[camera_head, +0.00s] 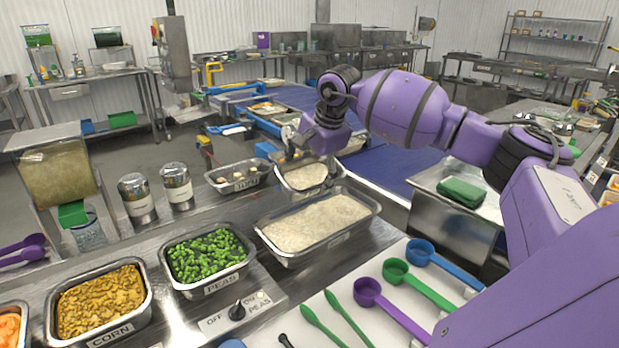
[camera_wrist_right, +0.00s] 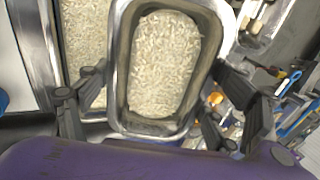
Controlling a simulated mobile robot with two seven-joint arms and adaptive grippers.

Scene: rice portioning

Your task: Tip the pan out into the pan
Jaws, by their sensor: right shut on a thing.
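A smaller metal pan with rice in it (camera_head: 289,192) is just behind the large rice pan in the head view. My right gripper (camera_head: 327,160) is at its far right side and shut on it. In the right wrist view, the smaller pan (camera_wrist_right: 119,75) fills the middle, with a gripper finger on either side. It looks about level, with the rice inside. The large metal pan (camera_head: 300,256) of rice sits in the counter, nearer; part of its rice shows at left in the wrist view. I cannot tell how far the smaller pan is lifted. My left gripper is out of view.
Pans of peas (camera_head: 247,264) and corn (camera_head: 148,310) lie to the left, and a mushroom pan (camera_head: 232,186) sits behind. Two steel canisters (camera_head: 176,186) stand at left. Coloured scoops (camera_head: 420,254) lie on a white board at front right. A blue conveyor (camera_head: 385,172) runs behind.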

